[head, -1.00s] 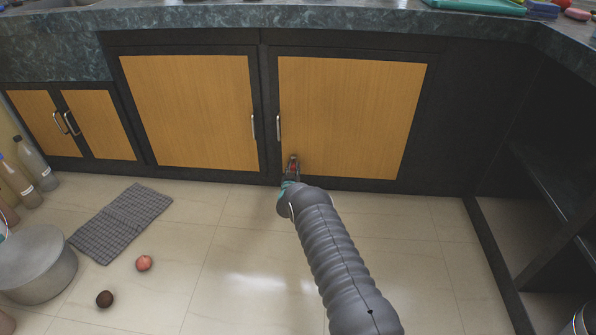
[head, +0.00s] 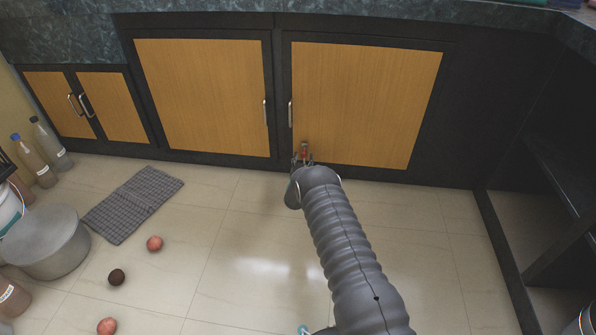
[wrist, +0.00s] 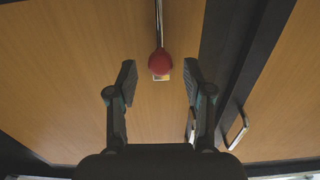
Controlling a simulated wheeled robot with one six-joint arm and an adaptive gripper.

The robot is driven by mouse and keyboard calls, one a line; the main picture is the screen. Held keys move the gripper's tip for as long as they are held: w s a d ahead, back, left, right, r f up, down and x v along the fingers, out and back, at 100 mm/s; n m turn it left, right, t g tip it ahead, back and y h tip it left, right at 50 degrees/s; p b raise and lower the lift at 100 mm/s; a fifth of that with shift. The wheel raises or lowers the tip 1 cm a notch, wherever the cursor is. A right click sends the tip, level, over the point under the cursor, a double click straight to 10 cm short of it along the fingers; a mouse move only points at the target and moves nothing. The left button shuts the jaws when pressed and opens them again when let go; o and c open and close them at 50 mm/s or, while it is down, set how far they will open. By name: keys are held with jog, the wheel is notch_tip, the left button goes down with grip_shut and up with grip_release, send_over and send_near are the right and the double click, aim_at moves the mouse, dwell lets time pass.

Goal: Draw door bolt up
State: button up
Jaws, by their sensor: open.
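The door bolt shows in the wrist view as a red round knob (wrist: 160,62) on the end of a thin metal rod (wrist: 159,22) against the wooden door. In the head view a small red part (head: 304,146) shows at the lower left of the right-hand cabinet door (head: 365,100). My gripper (wrist: 160,78) is open, with one finger on each side of the knob in the picture and visible gaps to both. Nothing is held. In the head view my gripper (head: 303,156) is low at that door, partly hidden by my arm.
Door handles (head: 290,113) and (head: 265,112) stand near the bolt. One handle (wrist: 237,129) is close to my right finger in the wrist view. A grey mat (head: 133,205), a metal pot (head: 45,243), bottles and round fruit lie on the left floor.

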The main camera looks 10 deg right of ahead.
jog(key=v, duration=0.9)
jog(key=shift+a, duration=0.1)
